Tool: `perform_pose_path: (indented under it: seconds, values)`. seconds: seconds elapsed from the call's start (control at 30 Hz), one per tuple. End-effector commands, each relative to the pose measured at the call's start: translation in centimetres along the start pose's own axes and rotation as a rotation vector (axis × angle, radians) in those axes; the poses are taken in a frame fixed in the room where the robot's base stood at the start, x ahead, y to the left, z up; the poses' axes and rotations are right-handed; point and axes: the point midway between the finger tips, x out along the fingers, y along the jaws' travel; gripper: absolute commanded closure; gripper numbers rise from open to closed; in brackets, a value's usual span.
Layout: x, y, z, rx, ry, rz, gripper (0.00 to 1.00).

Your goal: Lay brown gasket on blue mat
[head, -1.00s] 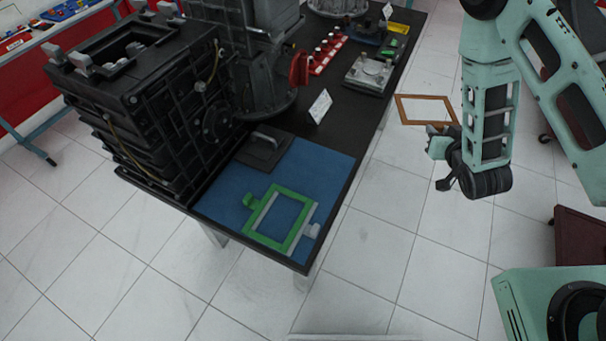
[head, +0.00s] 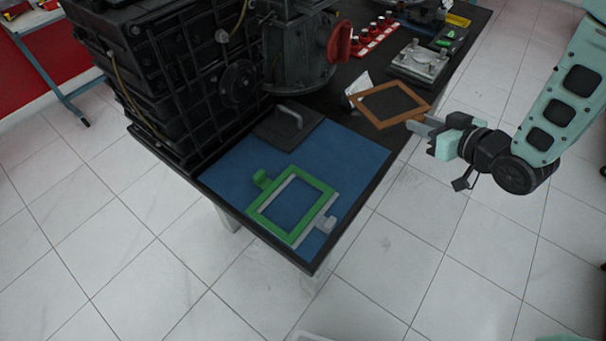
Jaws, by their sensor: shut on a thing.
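The brown gasket is a thin rectangular frame (head: 424,110). My gripper (head: 428,124) is shut on its near right corner and holds it out over the right part of the black table, beyond the blue mat. The gasket looks roughly level; its height above the table is hard to tell. The blue mat (head: 228,179) lies at the table's near end. On it lies a green rectangular frame with a tab (head: 322,188), overlapping a grey frame with a tab (head: 325,224).
A dark plate with a handle (head: 285,131) sits at the mat's far edge. A large black engine block (head: 190,80) stands left of the mat. A white card (head: 358,86) is partly behind the gasket. A metal block (head: 418,62) and red knobs (head: 376,36) stand farther back.

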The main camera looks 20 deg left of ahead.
Motion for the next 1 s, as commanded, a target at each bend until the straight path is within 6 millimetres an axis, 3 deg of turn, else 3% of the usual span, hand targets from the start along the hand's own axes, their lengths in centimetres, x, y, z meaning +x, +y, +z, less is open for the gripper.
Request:
perform_pose_path:
  seconds: [0.03,0.1,0.33,0.57,0.8,1.0]
  values:
    - [1.2,-1.7,0.7,-0.034,0.008,-0.073,0.96]
    - [1.8,-3.9,0.4,-0.076,0.007,-0.167,0.96]
    - [2.1,-8.2,-0.2,-0.168,-0.002,-0.355,0.96]
    - [2.2,-9.0,0.0,-0.184,-0.009,-0.391,0.96]
    - [3.7,-8.9,3.9,-0.183,-0.011,-0.392,0.96]
    - [4.4,-8.8,5.5,-0.183,-0.009,-0.389,0.96]
